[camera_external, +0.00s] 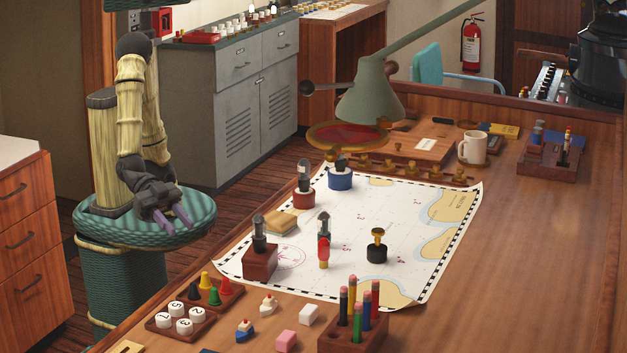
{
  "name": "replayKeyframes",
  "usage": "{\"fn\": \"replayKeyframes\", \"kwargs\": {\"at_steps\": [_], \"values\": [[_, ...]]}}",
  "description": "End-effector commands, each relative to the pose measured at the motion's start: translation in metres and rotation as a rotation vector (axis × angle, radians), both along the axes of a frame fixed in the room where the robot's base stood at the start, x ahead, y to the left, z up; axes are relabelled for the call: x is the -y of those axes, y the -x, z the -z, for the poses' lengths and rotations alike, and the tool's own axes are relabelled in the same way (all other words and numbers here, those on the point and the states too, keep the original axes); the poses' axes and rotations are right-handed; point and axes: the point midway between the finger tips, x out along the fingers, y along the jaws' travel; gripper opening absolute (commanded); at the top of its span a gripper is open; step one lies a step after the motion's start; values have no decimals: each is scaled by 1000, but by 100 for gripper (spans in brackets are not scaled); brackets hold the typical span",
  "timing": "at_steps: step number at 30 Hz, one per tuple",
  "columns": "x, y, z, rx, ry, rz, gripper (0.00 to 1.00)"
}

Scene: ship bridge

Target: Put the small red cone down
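My gripper (171,219) hangs over my green base, left of the desk and well apart from the tray. Its two purple fingers look spread, with nothing visible between them. The cone's lower part is partly hidden among its neighbours and the tray.
A chart (300,275) bears several stamps. Small toy boats (244,330), erasers (287,341) and a pencil block (350,342) stand near the front. A lamp (370,95) overhangs the chart.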

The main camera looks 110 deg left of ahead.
Motion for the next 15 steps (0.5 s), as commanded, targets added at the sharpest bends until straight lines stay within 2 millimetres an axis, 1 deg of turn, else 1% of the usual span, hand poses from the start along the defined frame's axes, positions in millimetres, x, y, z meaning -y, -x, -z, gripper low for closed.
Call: {"fn": "replayKeyframes", "kwargs": {"at_steps": [2, 4, 12, 14, 15], "values": [[0, 0, 0, 0, 0, 0, 37], [0, 0, 0, 0, 0, 0, 29], [1, 0, 0, -2, 2, 1, 29], [5, 0, 1, -10, 11, 9, 29], [10, 0, 1, -21, 21, 21, 29]]}}
